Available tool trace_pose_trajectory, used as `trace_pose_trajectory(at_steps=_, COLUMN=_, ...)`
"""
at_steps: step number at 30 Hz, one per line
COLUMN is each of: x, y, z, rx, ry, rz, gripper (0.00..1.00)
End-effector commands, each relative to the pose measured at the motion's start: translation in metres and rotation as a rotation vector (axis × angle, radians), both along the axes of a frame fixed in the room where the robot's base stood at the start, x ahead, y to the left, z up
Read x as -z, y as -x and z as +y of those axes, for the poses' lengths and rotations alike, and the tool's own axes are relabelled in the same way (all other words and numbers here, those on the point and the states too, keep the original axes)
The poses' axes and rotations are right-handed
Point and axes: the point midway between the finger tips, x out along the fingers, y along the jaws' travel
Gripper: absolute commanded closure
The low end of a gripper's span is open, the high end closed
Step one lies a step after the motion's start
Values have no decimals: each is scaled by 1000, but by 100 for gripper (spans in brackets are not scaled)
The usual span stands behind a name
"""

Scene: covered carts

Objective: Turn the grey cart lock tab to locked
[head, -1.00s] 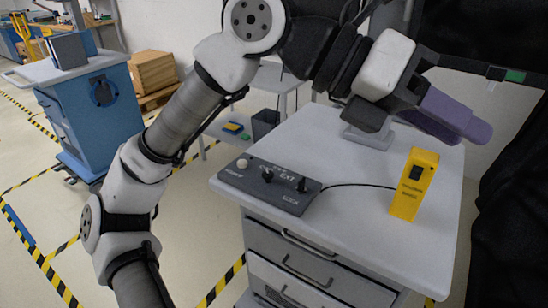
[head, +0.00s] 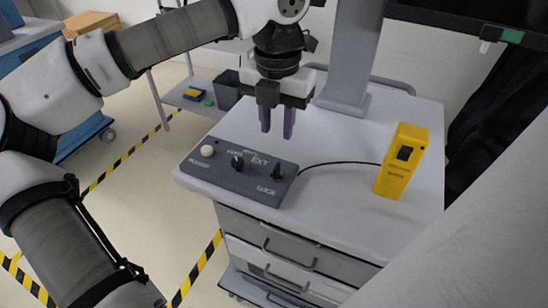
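A dark grey control box (head: 225,174) lies on the white cart top, with white lettering that includes "LOCK" near its front right. A small dark upright tab (head: 268,181) stands just above that word; which setting it points to is too small to tell. A black knob (head: 237,161) and a white round knob (head: 207,150) sit to its left on the same box. My gripper (head: 277,133) points down above and behind the box's right part. Its two purple-grey fingers are apart with nothing between them, and it touches nothing that I can see.
A yellow device (head: 402,161) stands on the cart top (head: 345,211) at right, joined to the box by a black cable (head: 335,162). A grey column (head: 352,55) rises at the back. Drawers (head: 290,250) are below. The cart top between box and device is clear apart from the cable.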

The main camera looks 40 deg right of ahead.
Motion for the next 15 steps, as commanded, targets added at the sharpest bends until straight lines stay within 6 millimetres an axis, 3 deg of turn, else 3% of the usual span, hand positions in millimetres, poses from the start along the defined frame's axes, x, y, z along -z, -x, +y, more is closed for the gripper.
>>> trace_pose_trajectory(at_steps=9, x=66, y=0, z=0, rx=2, ry=1, rz=5, gripper=71)
trace_pose_trajectory(at_steps=15, x=95, y=0, z=0, rx=1, ry=1, rz=4, gripper=71)
